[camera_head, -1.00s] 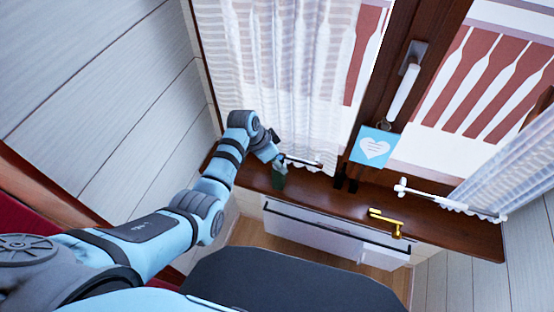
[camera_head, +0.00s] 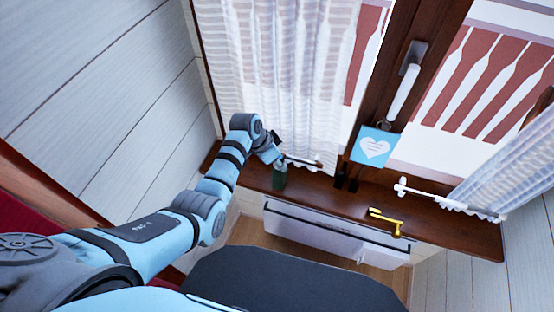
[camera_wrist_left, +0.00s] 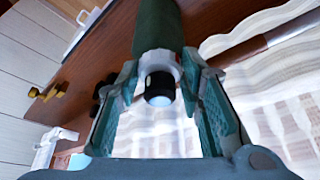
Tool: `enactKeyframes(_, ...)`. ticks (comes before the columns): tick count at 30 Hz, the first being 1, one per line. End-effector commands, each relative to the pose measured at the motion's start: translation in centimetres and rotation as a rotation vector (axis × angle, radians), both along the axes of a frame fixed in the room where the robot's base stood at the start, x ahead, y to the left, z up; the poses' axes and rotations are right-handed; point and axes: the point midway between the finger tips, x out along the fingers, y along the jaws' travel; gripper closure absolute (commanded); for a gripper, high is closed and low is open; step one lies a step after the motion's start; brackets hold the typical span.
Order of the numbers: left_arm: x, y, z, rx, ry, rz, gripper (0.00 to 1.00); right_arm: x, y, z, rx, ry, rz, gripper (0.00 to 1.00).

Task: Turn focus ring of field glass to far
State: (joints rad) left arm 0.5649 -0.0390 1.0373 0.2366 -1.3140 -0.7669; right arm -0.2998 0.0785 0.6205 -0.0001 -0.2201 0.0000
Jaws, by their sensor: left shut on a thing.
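The field glass is a dark green tube (camera_head: 279,178) at the left part of the wooden windowsill in the head view. In the left wrist view the green tube (camera_wrist_left: 160,24) runs away from me, with a pale ring (camera_wrist_left: 157,63) and a black-rimmed eyepiece (camera_wrist_left: 160,84) at its near end. My left gripper (camera_head: 275,160) is at the tube's upper end. In the left wrist view the fingers of the left gripper (camera_wrist_left: 158,82) lie on both sides of the pale ring, shut on it. Marks on the ring are too small to read. My right gripper is out of view.
A brass fitting (camera_head: 388,220) stands on the right part of the windowsill (camera_head: 340,205). A white curtain (camera_head: 290,80) and its rod (camera_head: 303,163) are close beside the left gripper. A blue heart card (camera_head: 373,147) hangs from the window handle (camera_head: 404,85). A white radiator (camera_head: 330,235) is below.

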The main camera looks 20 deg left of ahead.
Motion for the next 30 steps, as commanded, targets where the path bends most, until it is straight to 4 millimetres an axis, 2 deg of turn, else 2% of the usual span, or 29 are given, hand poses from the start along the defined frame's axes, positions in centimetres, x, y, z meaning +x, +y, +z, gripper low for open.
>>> enactKeyframes(18, -0.16, -0.37, 0.04, -0.001, -0.001, 0.422, 0.94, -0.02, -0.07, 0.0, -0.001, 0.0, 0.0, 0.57)
enactKeyframes(30, -0.16, -0.35, 0.06, 0.001, -0.002, 0.459, 0.94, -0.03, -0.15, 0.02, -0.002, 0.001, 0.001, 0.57)
